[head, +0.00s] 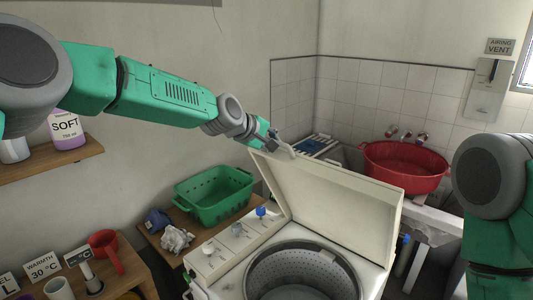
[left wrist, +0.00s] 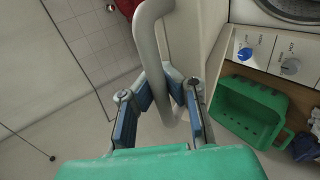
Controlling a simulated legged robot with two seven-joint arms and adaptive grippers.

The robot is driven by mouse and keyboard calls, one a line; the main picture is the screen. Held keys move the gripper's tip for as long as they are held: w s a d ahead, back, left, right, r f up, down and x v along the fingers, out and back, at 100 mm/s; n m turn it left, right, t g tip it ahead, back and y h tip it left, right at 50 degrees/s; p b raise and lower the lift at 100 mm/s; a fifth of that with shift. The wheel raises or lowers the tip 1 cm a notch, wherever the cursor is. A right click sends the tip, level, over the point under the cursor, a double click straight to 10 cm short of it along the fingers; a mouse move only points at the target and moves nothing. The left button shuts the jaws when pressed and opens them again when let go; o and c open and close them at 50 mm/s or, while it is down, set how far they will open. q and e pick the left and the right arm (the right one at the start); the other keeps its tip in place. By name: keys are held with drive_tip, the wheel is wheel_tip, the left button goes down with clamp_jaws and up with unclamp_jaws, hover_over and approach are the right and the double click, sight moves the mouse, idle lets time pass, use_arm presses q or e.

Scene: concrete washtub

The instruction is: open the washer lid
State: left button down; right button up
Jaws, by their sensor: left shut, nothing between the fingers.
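The cream washer lid (head: 330,205) stands raised, leaning back from the top of the washer (head: 235,268). The drum opening (head: 302,272) is uncovered. My left gripper (head: 284,146) is at the lid's upper left corner. In the left wrist view its fingers (left wrist: 168,90) are shut, right by a curved grey bar (left wrist: 152,30); whether they touch it I cannot tell. The lid's edge (left wrist: 212,35) shows just right of the bar. My right arm shows at the right edge of the head view, with its gripper out of view.
A green basket (head: 214,197) sits on a wooden shelf left of the washer. A red basin (head: 405,168) stands at the sink behind right. A tiled wall is behind.

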use_arm(q)
drive_tip(key=shift+w+d+r, duration=0.2)
drive_tip(key=shift+w+r, duration=0.3)
drive_tip(key=shift+w, duration=0.05)
drive_tip(key=shift+w+d+r, duration=0.15)
drive_tip(key=shift+w+r, duration=0.35)
use_arm(e)
drive_tip(key=shift+r, duration=0.3)
use_arm(q)
drive_tip(key=c, duration=1.6)
unclamp_jaws()
drive_tip(key=shift+o, duration=0.2)
drive_tip(key=shift+s+a, duration=0.25)
drive_tip(key=shift+s, duration=0.05)
drive_tip(key=shift+f, duration=0.2)
use_arm(e)
drive_tip(key=shift+s+a+r, duration=0.2)
drive_tip(key=shift+a, duration=0.25)
use_arm(q)
drive_tip(key=shift+a, duration=0.15)
